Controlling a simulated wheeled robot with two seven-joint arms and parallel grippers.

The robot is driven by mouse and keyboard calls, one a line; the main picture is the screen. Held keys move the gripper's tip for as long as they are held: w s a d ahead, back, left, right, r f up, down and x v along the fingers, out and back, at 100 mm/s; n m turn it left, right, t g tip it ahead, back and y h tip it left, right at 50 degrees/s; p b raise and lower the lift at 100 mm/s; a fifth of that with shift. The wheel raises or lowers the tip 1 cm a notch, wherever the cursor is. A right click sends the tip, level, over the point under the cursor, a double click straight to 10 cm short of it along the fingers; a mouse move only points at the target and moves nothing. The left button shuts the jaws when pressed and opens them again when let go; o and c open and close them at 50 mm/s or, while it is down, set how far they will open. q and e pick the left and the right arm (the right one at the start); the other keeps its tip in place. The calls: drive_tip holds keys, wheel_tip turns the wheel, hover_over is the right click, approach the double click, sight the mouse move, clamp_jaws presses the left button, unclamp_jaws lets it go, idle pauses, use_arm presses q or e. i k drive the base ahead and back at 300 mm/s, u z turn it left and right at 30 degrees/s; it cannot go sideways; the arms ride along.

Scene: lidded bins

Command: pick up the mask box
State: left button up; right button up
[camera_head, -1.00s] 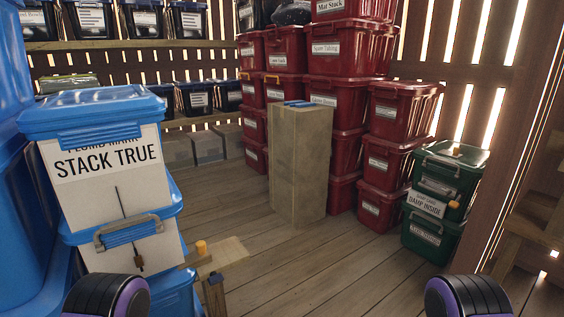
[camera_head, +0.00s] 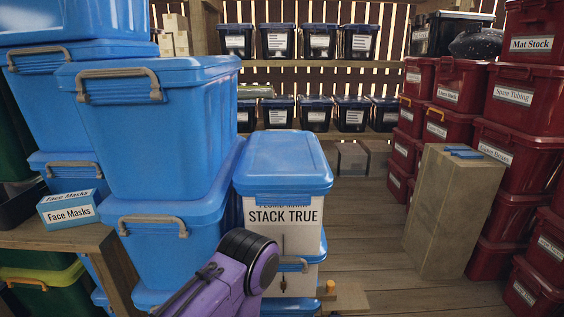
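The mask box (camera_head: 70,210) is a small blue-and-white carton labelled "Face Masks" on its top and front. It sits on a wooden table (camera_head: 58,238) at the left, near the table's far edge, beside the blue bins. One purple and black part of my arm shows at the bottom middle, to the right of the box and apart from it. Neither gripper's fingers are in view.
Tall stacks of blue bins (camera_head: 165,130) stand right behind and beside the table. A dark tray (camera_head: 22,203) lies left of the box. A blue-lidded "STACK TRUE" bin (camera_head: 285,165), a wooden block (camera_head: 445,215) and red bins (camera_head: 520,150) stand farther right. Floor is clear between them.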

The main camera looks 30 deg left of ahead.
sight(69, 210)
drive_tip(key=u, duration=2.3)
drive_tip(key=k, duration=0.45)
drive_tip(key=u, duration=1.05)
drive_tip(key=i, duration=0.9)
drive_tip(key=z, duration=2.15)
